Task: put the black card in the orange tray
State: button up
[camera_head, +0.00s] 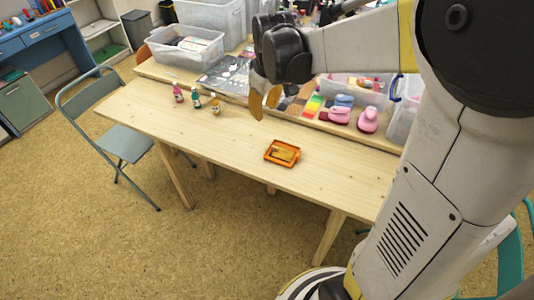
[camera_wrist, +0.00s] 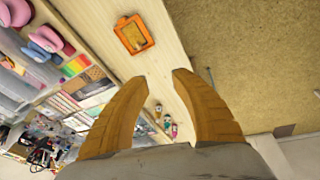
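The orange tray (camera_head: 268,153) lies on the front part of the wooden table, with a yellowish-brown item inside. It also shows at the top of the wrist view (camera_wrist: 121,40). My gripper (camera_head: 265,100) hangs above the table, up and left of the tray in the head view. Its two tan fingers are apart with nothing between them in the wrist view (camera_wrist: 160,76). I cannot pick out the black card for certain. Several dark flat squares lie beside the rainbow inkpad (camera_head: 312,105), partly behind my gripper in the head view.
Small bottles (camera_head: 196,99) stand on the table's left part. Pink stampers (camera_head: 368,119), clear bins (camera_head: 185,48) and a dark patterned sheet (camera_head: 228,75) fill the back. A folding chair (camera_head: 122,143) stands at the left. The table around the tray is clear.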

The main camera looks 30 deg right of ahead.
jog(key=s+a+r+m+t, duration=0.1)
jog(key=s+a, duration=0.3)
jog(key=s, duration=0.5)
jog(key=s+a+r+m+t, duration=0.2)
jog(key=s+a+m+t, duration=0.1)
jog(key=s, duration=0.6)
jog(key=shift+a+y, duration=0.3)
jog(key=shift+a, duration=0.45)
jog(key=shift+s, duration=0.1)
